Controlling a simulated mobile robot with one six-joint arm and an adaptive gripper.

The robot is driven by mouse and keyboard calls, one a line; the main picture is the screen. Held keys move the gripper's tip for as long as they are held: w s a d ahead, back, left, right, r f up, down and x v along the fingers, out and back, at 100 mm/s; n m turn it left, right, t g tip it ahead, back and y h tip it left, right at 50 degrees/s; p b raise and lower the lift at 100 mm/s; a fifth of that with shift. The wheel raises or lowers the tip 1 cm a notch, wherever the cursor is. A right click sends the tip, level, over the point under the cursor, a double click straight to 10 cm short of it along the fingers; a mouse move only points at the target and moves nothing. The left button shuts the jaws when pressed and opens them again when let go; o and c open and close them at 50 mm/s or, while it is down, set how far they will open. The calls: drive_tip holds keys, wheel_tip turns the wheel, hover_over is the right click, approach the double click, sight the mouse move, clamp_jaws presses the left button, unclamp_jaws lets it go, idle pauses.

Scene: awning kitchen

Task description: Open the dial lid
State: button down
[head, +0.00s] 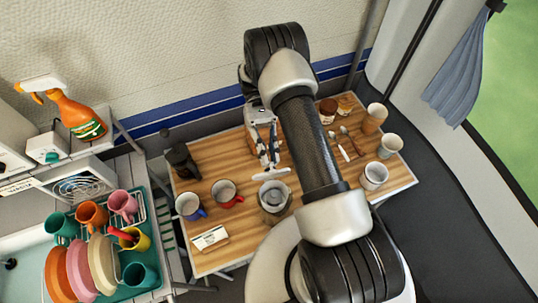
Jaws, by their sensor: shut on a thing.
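My gripper (269,160) points down over the middle of the wooden table, with its fingers close together. It is shut on a pale, bar-shaped piece (272,175), which shows at its fingertips. A grey, round, pot-like vessel (274,199) stands just in front of this piece, partly beside my arm. I cannot tell whether the pale piece is the dial lid, or whether it is joined to the vessel. The fingertips' exact hold is too small to see.
A blue mug (189,207) and a red mug (226,193) stand left of the vessel on the table (215,160). A dark coffee maker (181,160) is at the back left. Several cups stand at the right. A dish rack (148,283) is farther left.

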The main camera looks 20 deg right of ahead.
idle(0.3)
drive_tip(key=c, duration=1.6)
unclamp_jaws()
drive_tip(key=shift+o, duration=0.2)
